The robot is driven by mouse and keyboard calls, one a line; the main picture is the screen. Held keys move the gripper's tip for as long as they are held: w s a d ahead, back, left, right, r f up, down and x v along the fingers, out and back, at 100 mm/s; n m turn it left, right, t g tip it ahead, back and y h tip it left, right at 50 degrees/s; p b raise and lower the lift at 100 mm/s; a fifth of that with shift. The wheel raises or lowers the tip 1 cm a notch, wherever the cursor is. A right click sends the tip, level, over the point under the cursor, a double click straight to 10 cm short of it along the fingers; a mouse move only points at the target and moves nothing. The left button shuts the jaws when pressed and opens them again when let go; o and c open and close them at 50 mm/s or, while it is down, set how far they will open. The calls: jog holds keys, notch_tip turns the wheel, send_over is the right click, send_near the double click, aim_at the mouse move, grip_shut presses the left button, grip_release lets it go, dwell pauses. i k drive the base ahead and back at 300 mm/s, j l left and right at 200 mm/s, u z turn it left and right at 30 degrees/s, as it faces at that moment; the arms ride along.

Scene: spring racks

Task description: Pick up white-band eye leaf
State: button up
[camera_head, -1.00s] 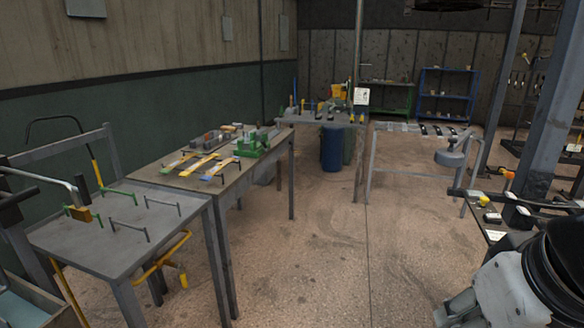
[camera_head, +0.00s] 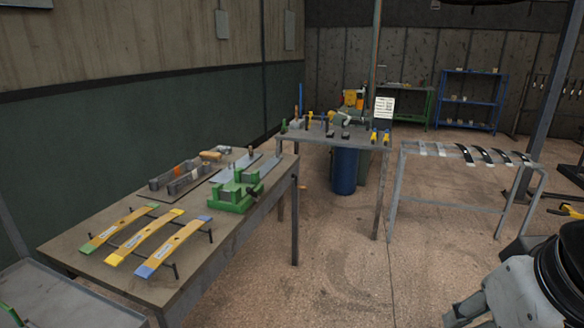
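Several leaves lie across a grey rack (camera_head: 396,190) at the right; the right ones are dark curved strips (camera_head: 466,154) with pale ends, and the left ones look pale grey (camera_head: 424,149). They are too small to tell which has a white band or an eye. Three yellow-orange leaves rest on small black stands on the wooden table at the left; their ends are green (camera_head: 118,228), yellow (camera_head: 146,236) and blue (camera_head: 174,246), and each carries a small white label. My gripper is not in view; only part of my arm shows at the lower right.
The wooden table (camera_head: 75,247) also holds a green fixture (camera_head: 236,192) and grey blocks. A grey table corner (camera_head: 62,305) is at lower left. A far bench (camera_head: 345,141), blue barrel (camera_head: 344,172) and blue shelf (camera_head: 470,98) stand behind.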

aim_at(173, 188)
jog(key=i+u, duration=0.2)
jog(key=i, duration=0.25)
jog(key=i+l+u, duration=0.15)
jog(key=i, duration=0.25)
jog(key=i+l+u, duration=0.2)
jog(key=i, duration=0.25)
jog(key=i+l+u, duration=0.2)
jog(key=i, duration=0.2)
jog(key=i+l+u, duration=0.3)
jog(key=i+u, duration=0.15)
jog(key=i, duration=0.25)
jog(key=i+l+u, duration=0.5)
jog(key=i, duration=0.1)
